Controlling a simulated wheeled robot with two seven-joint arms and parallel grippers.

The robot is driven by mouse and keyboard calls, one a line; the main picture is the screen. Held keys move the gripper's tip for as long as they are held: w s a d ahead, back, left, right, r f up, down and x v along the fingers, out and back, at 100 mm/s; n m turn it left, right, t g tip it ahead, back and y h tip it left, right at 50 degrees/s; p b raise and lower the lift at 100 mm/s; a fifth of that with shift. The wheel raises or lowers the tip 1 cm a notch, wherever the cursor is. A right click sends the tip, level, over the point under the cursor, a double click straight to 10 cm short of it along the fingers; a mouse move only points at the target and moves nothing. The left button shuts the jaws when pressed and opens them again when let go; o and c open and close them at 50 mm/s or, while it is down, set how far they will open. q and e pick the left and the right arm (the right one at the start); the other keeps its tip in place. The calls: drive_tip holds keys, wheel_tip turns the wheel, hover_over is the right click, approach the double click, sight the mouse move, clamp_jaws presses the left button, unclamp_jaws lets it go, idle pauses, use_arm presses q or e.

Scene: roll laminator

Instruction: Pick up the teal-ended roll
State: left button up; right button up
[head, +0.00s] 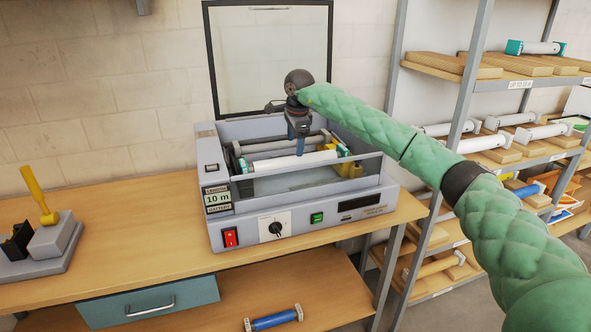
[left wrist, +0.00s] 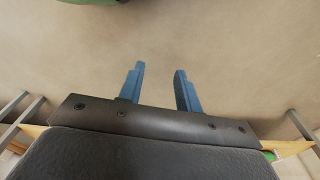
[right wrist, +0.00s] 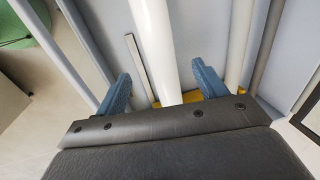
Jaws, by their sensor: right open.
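A white roll with teal ends (head: 290,163) lies across the open laminator (head: 300,222). My right gripper (head: 299,150) reaches down into the laminator over the middle of this roll. In the right wrist view my right gripper (right wrist: 163,80) is open, with the white roll (right wrist: 155,45) running between its two blue fingers. I cannot tell whether the fingers touch it. My left gripper (left wrist: 159,69) is open and empty over bare floor, and is outside the head view. Another teal-ended roll (head: 536,47) sits on the top shelf at the right.
The laminator's clear lid (head: 270,60) stands raised behind it. A grey roller and yellow parts (head: 348,169) are close beside the roll. A grey stand with a yellow handle (head: 38,195) is at the left. A blue roll (head: 273,319) lies on the lower shelf. The bench front is clear.

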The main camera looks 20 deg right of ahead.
sight(295, 157)
drive_tip(key=shift+w+f+p, duration=0.25)
drive_tip(key=shift+f+p, duration=0.25)
drive_tip(key=shift+f, duration=0.7)
drive_tip(key=f+p, duration=0.1)
drive_tip(key=f, duration=0.1)
drive_tip(key=w+f+p, duration=0.1)
drive_tip(key=f+p, duration=0.1)
drive_tip(key=shift+d+f, duration=0.15)
drive_tip(key=shift+d, duration=0.05)
use_arm(q)
drive_tip(key=s+a+f, duration=0.3)
drive_tip(key=f, duration=0.6)
drive_tip(key=shift+a+f+t+p, duration=0.2)
drive_tip(key=shift+t+p, duration=0.1)
drive_tip(key=shift+t, duration=0.1)
use_arm(e)
drive_tip(key=shift+f, duration=0.45)
use_arm(q)
drive_tip(key=shift+s, duration=0.1)
use_arm(e)
drive_tip(key=c, duration=1.4)
